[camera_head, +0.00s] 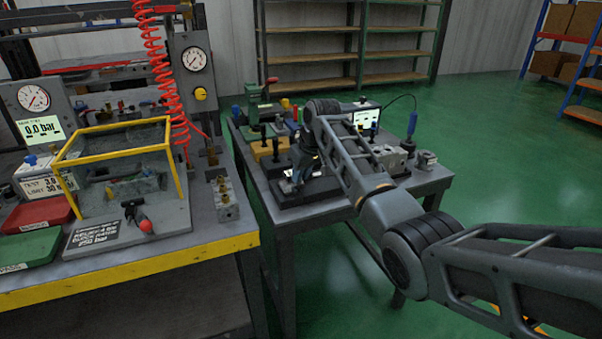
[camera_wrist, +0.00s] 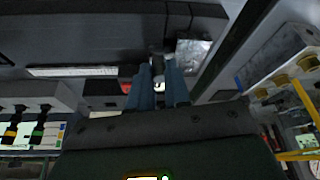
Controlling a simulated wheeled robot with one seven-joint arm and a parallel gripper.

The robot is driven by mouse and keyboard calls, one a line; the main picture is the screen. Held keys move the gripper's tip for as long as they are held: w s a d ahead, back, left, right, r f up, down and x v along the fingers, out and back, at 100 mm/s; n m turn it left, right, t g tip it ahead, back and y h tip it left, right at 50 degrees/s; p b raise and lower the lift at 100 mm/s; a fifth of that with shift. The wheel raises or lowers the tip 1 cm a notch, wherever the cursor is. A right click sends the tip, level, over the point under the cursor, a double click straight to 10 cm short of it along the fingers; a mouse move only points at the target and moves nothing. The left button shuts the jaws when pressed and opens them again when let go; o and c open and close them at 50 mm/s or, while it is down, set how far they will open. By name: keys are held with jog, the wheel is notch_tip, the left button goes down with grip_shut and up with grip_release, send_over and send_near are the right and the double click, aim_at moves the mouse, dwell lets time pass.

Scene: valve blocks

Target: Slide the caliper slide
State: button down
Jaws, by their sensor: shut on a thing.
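In the wrist view, the two blue fingers of my gripper (camera_wrist: 158,82) are closed around a small grey piece (camera_wrist: 156,60), which I take for the caliper slide. A pale strip (camera_wrist: 75,71), apparently the caliper's beam, runs to the left of it. A silvery flat piece (camera_wrist: 195,53) lies just right of the fingertips. The fingers and palm hide the middle of the caliper. In the head view, my gripper is low over the dark tray (camera_head: 318,197) on the right-hand table, and my arm hides most of the caliper.
In the head view, a green press (camera_head: 256,103), a lit display (camera_head: 366,119) and metal blocks (camera_head: 427,160) stand on the same table. The left bench (camera_head: 205,236) holds gauges and a yellow-framed guard (camera_head: 112,140). The green floor on the right is open.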

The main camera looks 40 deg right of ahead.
jog(key=d, duration=0.2)
jog(key=s+d, duration=0.1)
jog(key=d, duration=0.1)
jog(key=shift+s, duration=0.1)
jog(key=c, duration=1.1)
grip_release()
jog(key=shift+r, duration=0.1)
jog(key=v, duration=0.7)
jog(key=shift+s+r, duration=0.15)
jog(key=shift+r, duration=0.1)
